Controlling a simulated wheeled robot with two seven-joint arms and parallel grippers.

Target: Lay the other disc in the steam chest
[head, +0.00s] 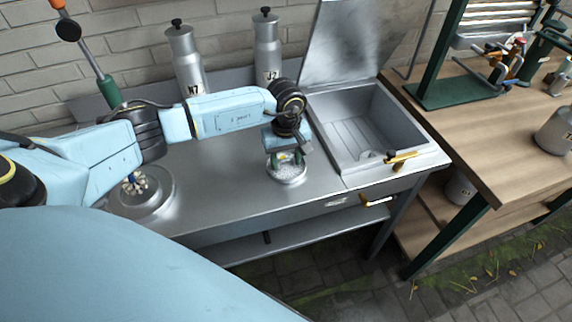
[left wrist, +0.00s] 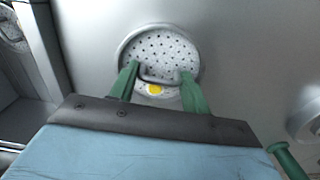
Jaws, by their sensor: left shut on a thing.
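The perforated metal disc (head: 287,176) has a small handle and a yellow spot, and sits at the bench top left of the steam chest. My left gripper (head: 286,158) is above it. In the left wrist view its green fingers (left wrist: 158,85) are shut on the handle of the disc (left wrist: 160,52). I cannot tell whether the disc touches the bench. The steam chest (head: 375,105) is a metal box with its lid (head: 355,40) up. A small round grey thing (head: 369,157) shows inside near its front. My right gripper is out of view.
Metal canisters marked N7 (head: 186,60) and J2 (head: 267,50) stand at the back. A round metal plate (head: 158,203) is at the left. A brass handle (head: 402,158) is on the chest's front edge. A wooden table (head: 500,130) stands right.

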